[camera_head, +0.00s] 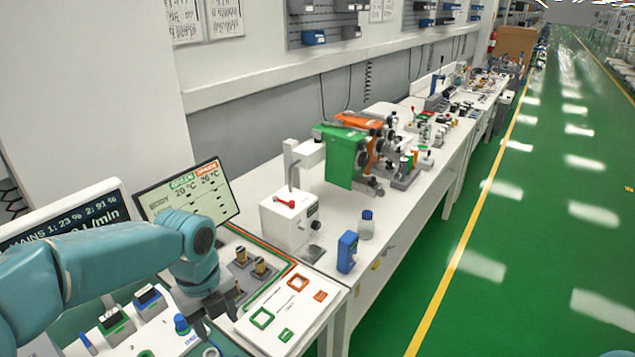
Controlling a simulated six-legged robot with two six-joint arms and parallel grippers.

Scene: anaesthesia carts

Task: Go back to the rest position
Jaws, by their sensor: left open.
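My left arm (90,270) is teal and comes in from the left edge. Its wrist bends down and the dark gripper (216,317) points at the near worktop, beside a white card (285,308) with green and orange square outlines. The jaws are open, and I see nothing held between them. The fingertips are small and partly merge with the dark parts around them, so I cannot tell if they touch anything. My right gripper does not show.
A monitor (187,197) and a flow display (68,226) stand behind the arm. Small blocks and a blue-capped item (181,323) lie close to the gripper. A white device (290,222), blue box (347,252) and bottle (366,226) stand farther right. The green floor (540,250) is clear.

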